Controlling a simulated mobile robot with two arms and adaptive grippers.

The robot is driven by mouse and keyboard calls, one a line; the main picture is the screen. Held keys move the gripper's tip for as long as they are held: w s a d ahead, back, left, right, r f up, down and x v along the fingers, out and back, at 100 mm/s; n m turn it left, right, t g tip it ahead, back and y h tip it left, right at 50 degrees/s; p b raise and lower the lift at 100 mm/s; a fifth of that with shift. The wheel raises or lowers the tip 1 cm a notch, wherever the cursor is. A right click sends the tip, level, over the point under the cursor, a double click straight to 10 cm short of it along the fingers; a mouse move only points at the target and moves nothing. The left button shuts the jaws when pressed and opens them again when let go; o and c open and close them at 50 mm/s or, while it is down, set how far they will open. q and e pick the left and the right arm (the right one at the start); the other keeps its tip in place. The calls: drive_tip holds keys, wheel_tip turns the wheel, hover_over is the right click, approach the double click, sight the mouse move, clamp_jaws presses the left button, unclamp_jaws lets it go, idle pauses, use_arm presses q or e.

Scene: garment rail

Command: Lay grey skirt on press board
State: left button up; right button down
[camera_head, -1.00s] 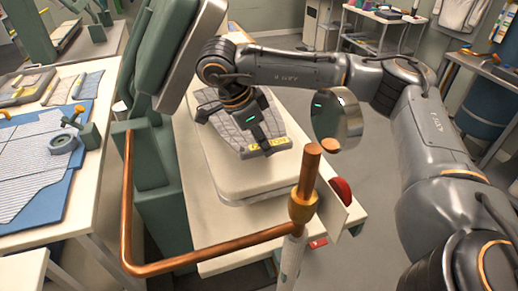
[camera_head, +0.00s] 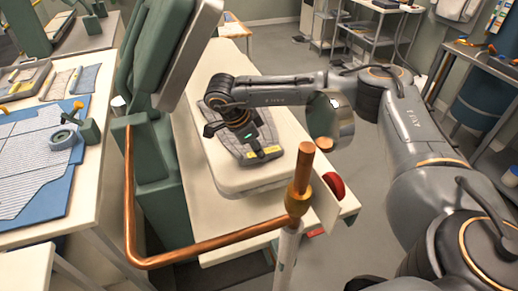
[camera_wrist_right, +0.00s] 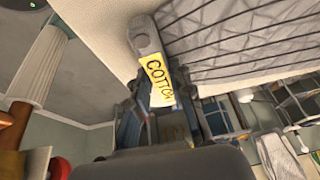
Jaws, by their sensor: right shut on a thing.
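The grey skirt (camera_head: 272,131) lies spread over the cream padded press board (camera_head: 231,182), mostly over its middle and far part. Its yellow label is at the near edge and reads "COTTON" in the right wrist view. My right gripper (camera_head: 252,148) reaches down from above and is shut on the skirt's near edge by the label. The wrist view shows the grey pleated cloth (camera_wrist_right: 250,45) running away from the fingers (camera_wrist_right: 163,98). The arm hides part of the skirt. I cannot tell whether the held edge touches the board. My left gripper is not in view.
The green press head (camera_head: 172,50) stands raised at the board's left. A copper pipe (camera_head: 200,248) and upright post (camera_head: 303,170) stand in front. A red knob (camera_head: 335,187) is at the near right. A table with a blue mat (camera_head: 45,200) is at the left.

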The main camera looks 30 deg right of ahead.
drive_tip(key=shift+f, duration=0.15)
drive_tip(key=c, duration=1.2)
unclamp_jaws()
drive_tip(key=shift+o, duration=0.2)
drive_tip(key=shift+r, duration=0.25)
drive_tip(key=shift+a+r, duration=0.15)
drive_tip(key=shift+r, duration=0.05)
drive_tip(key=b+v, duration=0.2)
drive_tip(key=v, duration=0.9)
drive_tip(key=shift+r, duration=0.25)
drive_tip(key=shift+w, duration=0.1)
